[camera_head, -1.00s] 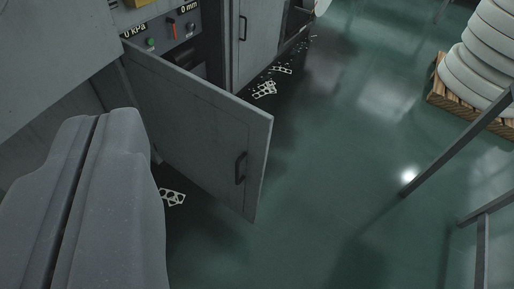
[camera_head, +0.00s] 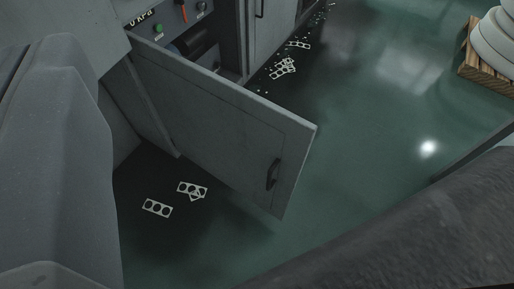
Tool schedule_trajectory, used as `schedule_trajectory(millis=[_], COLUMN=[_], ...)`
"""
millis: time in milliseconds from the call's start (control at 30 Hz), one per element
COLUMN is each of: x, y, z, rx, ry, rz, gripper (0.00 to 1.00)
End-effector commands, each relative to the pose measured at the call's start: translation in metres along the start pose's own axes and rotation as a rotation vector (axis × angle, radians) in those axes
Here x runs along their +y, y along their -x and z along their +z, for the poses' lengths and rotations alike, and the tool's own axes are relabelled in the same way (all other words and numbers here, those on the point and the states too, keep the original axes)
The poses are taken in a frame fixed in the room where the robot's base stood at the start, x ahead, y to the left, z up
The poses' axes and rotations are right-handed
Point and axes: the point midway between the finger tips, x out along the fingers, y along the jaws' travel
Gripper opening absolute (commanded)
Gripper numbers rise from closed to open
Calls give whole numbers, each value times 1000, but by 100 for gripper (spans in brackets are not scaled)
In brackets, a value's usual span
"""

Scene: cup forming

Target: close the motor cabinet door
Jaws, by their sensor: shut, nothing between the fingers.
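The grey motor cabinet door (camera_head: 215,118) stands wide open, swung out from the cabinet front. Its dark handle (camera_head: 272,174) is near the free edge at right. The hinge side is at the left, against the grey cabinet (camera_head: 238,40). The opening behind the door is partly hidden by it. A large smooth grey part, seemingly mine, fills the left side, and a dark rounded part crosses the lower right. I see no gripper fingers in this view. Nothing visibly touches the door's handle or outer face.
Punched metal scraps (camera_head: 157,208) lie on the floor below the door, and more (camera_head: 283,68) lie beyond it along the cabinets. A wooden pallet (camera_head: 484,68) with pale stacked pieces (camera_head: 498,40) stands at upper right. The green floor (camera_head: 370,110) right of the door is clear.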

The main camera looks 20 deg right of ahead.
Motion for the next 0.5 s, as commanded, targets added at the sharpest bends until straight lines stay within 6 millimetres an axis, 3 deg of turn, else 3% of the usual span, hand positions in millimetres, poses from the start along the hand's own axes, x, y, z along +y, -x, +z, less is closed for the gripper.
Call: schedule_trajectory(millis=[100,267,367,500], x=[-12,-13,-6,11], y=[-58,-133,-175,-226], z=[6,28,52,103], rx=[51,140,188,233], ry=[-81,-220,-303,-399], rz=[-73,-101,-70,27], gripper=[0,0,0,0])
